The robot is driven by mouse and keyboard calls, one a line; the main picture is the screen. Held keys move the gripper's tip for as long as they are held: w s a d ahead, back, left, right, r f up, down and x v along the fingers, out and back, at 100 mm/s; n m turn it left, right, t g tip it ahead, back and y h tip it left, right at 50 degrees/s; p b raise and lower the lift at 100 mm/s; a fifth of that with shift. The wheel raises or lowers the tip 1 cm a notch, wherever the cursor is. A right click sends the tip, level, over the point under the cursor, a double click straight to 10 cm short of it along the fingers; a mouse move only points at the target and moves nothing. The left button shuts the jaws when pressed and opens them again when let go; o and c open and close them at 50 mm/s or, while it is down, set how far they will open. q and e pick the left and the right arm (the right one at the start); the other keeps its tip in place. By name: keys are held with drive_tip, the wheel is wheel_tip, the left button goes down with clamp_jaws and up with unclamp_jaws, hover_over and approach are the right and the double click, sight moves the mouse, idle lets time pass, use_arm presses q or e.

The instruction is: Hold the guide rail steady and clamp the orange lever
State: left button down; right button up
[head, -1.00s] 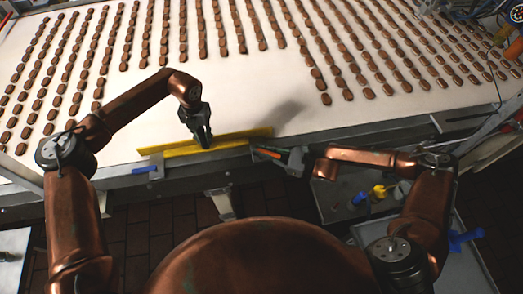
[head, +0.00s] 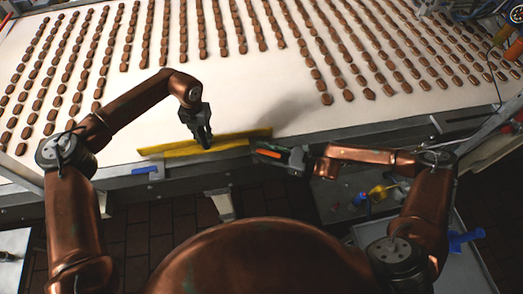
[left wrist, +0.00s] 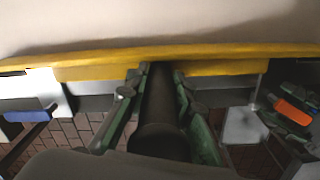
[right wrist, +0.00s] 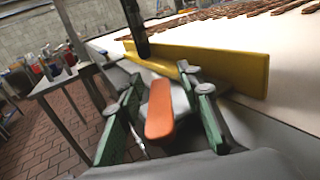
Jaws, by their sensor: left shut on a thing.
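The yellow guide rail (head: 180,148) lies along the near edge of the white belt; it also spans the left wrist view (left wrist: 225,66). My left gripper (head: 203,143) is shut on the rail near its middle. The orange lever (head: 268,154) sits near the rail's right end and shows in the left wrist view (left wrist: 292,111). My right gripper (head: 280,156) is at the lever. In the right wrist view its open fingers stand on either side of the orange lever (right wrist: 160,108), with gaps to both.
A blue lever (head: 145,170) is at the rail's left end. Below right stands a grey cart (head: 340,205) with a yellow item (head: 378,192). A side table with bottles (right wrist: 45,85) shows in the right wrist view.

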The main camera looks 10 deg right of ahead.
drive_tip(key=shift+d, duration=0.15)
drive_tip(key=v, duration=1.1)
drive_tip(key=shift+s+d, duration=0.25)
drive_tip(key=shift+d, duration=0.1)
drive_tip(key=shift+c, duration=0.2)
